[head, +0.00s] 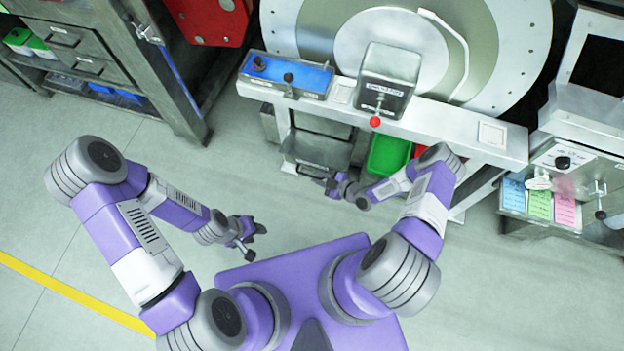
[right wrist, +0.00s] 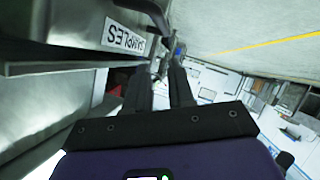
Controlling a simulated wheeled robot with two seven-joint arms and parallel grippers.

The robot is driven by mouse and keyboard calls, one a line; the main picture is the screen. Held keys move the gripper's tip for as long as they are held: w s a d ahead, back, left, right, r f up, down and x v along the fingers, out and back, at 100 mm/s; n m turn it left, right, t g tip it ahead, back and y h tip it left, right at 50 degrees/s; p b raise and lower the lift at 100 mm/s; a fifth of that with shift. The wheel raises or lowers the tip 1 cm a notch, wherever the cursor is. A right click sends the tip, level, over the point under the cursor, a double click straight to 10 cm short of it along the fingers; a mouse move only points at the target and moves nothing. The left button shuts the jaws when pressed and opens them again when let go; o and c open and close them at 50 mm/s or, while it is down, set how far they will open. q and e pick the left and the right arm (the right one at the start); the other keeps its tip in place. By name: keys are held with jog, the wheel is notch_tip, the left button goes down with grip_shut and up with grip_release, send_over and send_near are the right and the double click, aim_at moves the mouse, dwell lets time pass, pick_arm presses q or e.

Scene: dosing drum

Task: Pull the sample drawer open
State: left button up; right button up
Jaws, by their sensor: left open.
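The sample drawer (head: 318,150) is a grey metal box under the white bench of the drum machine in the head view. In the right wrist view its label (right wrist: 127,36) reads SAMPLES upside down, with a dark bar-like handle (right wrist: 146,10) beside it. My right gripper (head: 338,181) is just in front of the drawer's lower right; in the right wrist view its two dark fingers (right wrist: 163,72) stand apart, tips close to the handle. I see nothing clearly between them; whether they touch the handle is unclear. My left gripper (head: 249,236) is open and empty above the floor.
A green bin (head: 389,155) sits right of the drawer, beside my right forearm. A red-knobbed lever (head: 375,121) sticks out from the bench above. A grey cabinet (head: 100,60) stands at the left and a station with coloured cards (head: 540,205) at the right. The floor in front is clear.

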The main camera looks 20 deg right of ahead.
aim_at(312, 176)
jog(key=s+d+f+n+t+y+b, duration=0.1)
jog(key=s+d+f+n+t, duration=0.15)
jog(key=f+n, duration=0.25)
jog(key=shift+g, duration=0.25)
jog(key=shift+w+d+r+b+x, duration=0.1)
jog(key=shift+b+x, duration=0.3)
jog(key=shift+x, duration=0.9)
jog(key=shift+w+d+r+b+x, duration=0.1)
jog(key=shift+b+x, duration=0.3)
jog(key=shift+x, duration=0.9)
jog(key=shift+w+d+b+x, duration=0.1)
jog(key=shift+b+x, duration=0.3)
jog(key=shift+x, duration=0.85)
grip_shut()
